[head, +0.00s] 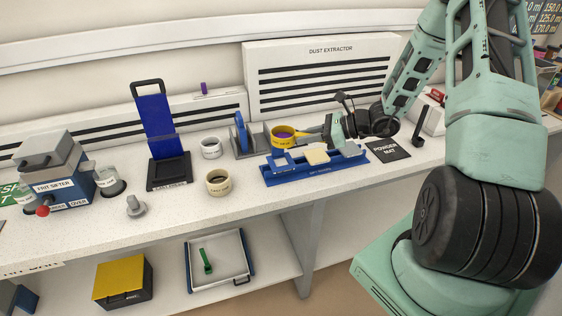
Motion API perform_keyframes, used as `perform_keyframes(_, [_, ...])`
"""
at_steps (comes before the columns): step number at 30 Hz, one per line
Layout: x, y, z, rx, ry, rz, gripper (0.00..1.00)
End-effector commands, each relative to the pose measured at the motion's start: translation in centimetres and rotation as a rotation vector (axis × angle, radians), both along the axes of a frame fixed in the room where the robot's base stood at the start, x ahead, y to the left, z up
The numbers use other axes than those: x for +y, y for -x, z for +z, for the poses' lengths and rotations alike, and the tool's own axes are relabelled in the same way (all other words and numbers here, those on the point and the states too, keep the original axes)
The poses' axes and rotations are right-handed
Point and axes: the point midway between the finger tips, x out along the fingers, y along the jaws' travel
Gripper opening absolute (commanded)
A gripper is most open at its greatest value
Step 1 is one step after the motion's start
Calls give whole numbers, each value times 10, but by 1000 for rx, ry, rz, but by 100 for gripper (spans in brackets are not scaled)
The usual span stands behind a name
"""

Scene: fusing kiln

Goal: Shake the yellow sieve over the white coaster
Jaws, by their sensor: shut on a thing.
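My gripper (335,129) is shut on the yellow sieve (296,141) and holds it from its right side. The sieve is round, with purple in its bowl. It shows behind the blue tray (270,181), near the dust extractor. The exact height of the sieve above the bench is hard to tell. Pale squares lie on the tray: a white one with blue in its middle (282,153) at the left, a cream one (316,156) in the middle and another pale one (350,149) at the right. I cannot tell for certain which is the white coaster.
The dust extractor (328,56) stands behind. A powder mat (387,149) lies right of the tray. A white cup (211,150), a cream cup (219,190), a blue stand (161,125) and a frit sifter (52,165) stand left.

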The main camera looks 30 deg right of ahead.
Motion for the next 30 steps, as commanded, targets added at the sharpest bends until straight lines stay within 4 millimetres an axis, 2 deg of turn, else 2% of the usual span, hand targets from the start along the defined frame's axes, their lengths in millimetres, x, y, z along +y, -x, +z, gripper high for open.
perform_keyframes(10, [-5,2,0,0,-1,1,0])
perform_keyframes(21, [18,-5,0,-1,0,1,0])
perform_keyframes(30, [16,-5,0,0,0,0,0])
